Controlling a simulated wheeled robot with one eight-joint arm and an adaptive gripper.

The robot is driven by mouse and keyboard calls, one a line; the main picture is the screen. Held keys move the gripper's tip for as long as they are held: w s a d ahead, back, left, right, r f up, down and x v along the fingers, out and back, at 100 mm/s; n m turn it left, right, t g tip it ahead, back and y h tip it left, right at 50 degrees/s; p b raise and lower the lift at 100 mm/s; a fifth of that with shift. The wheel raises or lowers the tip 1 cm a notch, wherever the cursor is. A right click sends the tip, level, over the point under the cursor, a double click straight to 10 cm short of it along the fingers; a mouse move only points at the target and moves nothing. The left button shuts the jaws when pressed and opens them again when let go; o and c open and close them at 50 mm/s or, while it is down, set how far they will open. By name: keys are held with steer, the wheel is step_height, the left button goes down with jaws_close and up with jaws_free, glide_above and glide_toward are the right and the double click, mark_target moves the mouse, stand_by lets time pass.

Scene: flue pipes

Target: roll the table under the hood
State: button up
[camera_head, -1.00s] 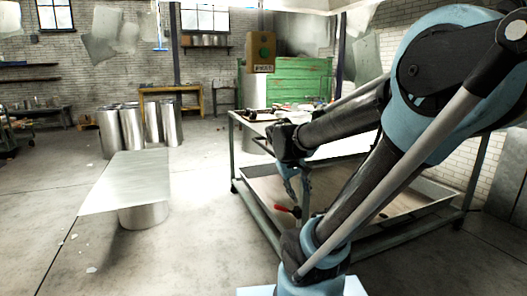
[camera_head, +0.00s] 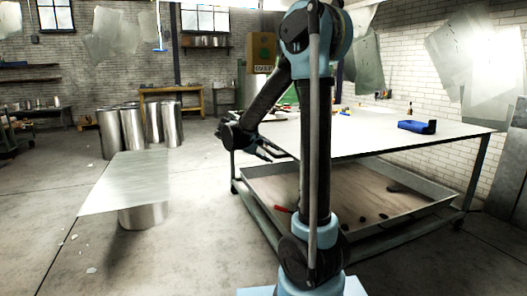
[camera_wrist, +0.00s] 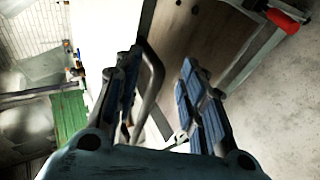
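The table (camera_head: 365,132) stands at centre right, with a pale flat top, dark legs on casters and a wooden-floored lower tray (camera_head: 335,195). My gripper (camera_head: 268,152) is at the table's left end, near the top's edge. In the wrist view my gripper (camera_wrist: 160,100) is open, its fingers spread apart. A grey bent bar (camera_wrist: 153,80), apparently a handle on the table's end, shows between them, closer to the left finger. I cannot tell whether they touch. My arm hides part of the table. I cannot clearly make out the hood.
A blue tool (camera_head: 416,126) lies on the tabletop. A red-handled item (camera_head: 283,208) is at the tray's near-left edge. A metal sheet (camera_head: 128,180) rests on a drum at left. Metal cylinders (camera_head: 133,128) stand behind. Floor between sheet and table is clear.

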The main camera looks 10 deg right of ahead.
steer(key=w+a+f+n+t+h, duration=0.2)
steer(key=w+a+t+h, duration=0.15)
steer(key=w+a, duration=0.8)
steer(key=shift+y, duration=0.35)
steer(key=x, duration=1.5)
steer(key=shift+w, duration=0.2)
jaws_close()
